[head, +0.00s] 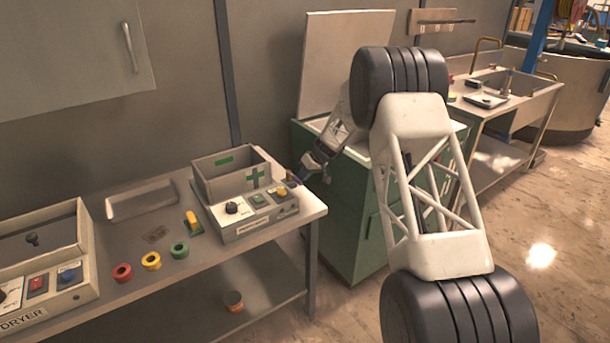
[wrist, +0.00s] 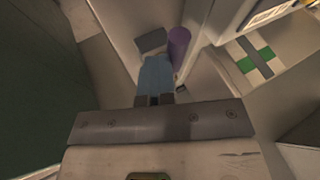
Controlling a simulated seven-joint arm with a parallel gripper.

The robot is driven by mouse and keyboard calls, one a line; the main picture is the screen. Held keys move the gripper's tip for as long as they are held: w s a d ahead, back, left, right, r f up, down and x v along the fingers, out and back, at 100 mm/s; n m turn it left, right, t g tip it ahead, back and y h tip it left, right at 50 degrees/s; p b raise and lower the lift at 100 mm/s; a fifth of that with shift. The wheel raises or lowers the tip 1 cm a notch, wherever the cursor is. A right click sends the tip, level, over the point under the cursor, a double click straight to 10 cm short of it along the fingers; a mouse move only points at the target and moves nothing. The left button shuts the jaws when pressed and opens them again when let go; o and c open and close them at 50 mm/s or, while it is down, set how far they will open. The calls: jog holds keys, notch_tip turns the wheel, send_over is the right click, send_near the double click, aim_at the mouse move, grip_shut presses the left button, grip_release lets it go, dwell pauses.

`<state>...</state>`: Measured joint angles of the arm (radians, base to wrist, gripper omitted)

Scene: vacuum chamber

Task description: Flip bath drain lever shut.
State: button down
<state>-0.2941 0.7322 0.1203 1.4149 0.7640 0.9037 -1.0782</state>
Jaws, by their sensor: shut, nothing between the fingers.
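The bath is a grey open-topped box (head: 235,180) with green marks and a control panel, on the right end of the bench. A purple cylinder (wrist: 178,47), which looks like the drain lever's handle, stands beside a small grey block (wrist: 151,41) in the wrist view. My gripper (head: 302,181) is by the right side of the bath. Its blue fingers (wrist: 156,75) are shut with nothing between them, just left of and close to the purple cylinder. I cannot tell whether they touch it. The lever's pivot is not clear.
A yellow-handled lever on a green base (head: 192,222) stands left of the bath. Red, yellow and green rings (head: 151,261) lie on the bench (head: 130,235), with a dryer box (head: 45,265) at its left end. A green cabinet (head: 345,210) stands close behind my gripper.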

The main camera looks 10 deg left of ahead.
jog(key=shift+s+a+f, duration=0.1)
jog(key=shift+s+a, duration=0.15)
jog(key=shift+s, duration=0.1)
jog(key=shift+s+a, duration=0.1)
jog(key=shift+w+d, duration=0.45)
jog(key=shift+d, duration=0.05)
jog(key=w+d+f+v, duration=0.1)
jog(key=w+v, duration=0.1)
jog(key=v, duration=1)
jog(key=shift+r, duration=0.2)
jog(key=shift+w+d, duration=0.1)
jog(key=shift+d, duration=0.05)
